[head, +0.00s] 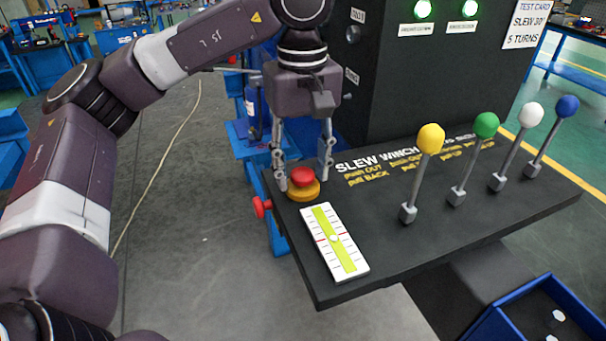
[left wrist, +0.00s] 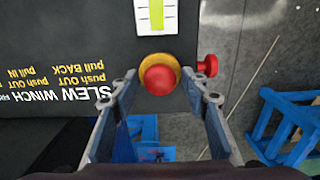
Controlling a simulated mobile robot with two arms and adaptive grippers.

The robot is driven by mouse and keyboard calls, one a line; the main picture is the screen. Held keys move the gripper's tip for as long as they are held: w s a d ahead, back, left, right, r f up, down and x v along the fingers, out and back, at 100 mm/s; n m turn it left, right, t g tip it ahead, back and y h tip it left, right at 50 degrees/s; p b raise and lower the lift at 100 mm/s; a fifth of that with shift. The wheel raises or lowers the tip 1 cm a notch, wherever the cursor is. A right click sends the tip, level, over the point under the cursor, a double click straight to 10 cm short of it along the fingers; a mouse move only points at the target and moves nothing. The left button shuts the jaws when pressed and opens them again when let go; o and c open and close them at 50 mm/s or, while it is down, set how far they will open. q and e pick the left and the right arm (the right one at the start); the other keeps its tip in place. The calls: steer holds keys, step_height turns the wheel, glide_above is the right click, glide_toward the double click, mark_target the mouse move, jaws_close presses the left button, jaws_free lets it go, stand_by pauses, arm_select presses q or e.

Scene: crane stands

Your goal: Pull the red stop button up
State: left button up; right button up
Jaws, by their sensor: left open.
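The red stop button (head: 302,175) sits on a yellow round base (head: 303,191) at the left end of the black control panel. It also shows in the left wrist view (left wrist: 159,79), near the middle, with its yellow base around it. My left gripper (head: 304,172) points down over the button, fingers apart, one on each side in the head view. In the left wrist view the open fingertips (left wrist: 158,98) are spread wider than the button, and I see no contact. My right gripper is not in view.
A red knob (head: 262,207) sticks out from the panel's left edge. A white and green level strip (head: 335,243) lies in front of the button. Levers with yellow (head: 431,139), green (head: 486,125), white (head: 531,115) and blue (head: 567,106) balls stand to the right.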

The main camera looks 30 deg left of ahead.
arm_select(q)
steer(key=shift+c, duration=0.6)
steer(key=c, duration=0.8)
steer(key=shift+o, duration=0.2)
steer(key=shift+r, duration=0.15)
steer(key=shift+r+p, duration=0.45)
steer(key=shift+r, duration=0.05)
steer(key=o, duration=1)
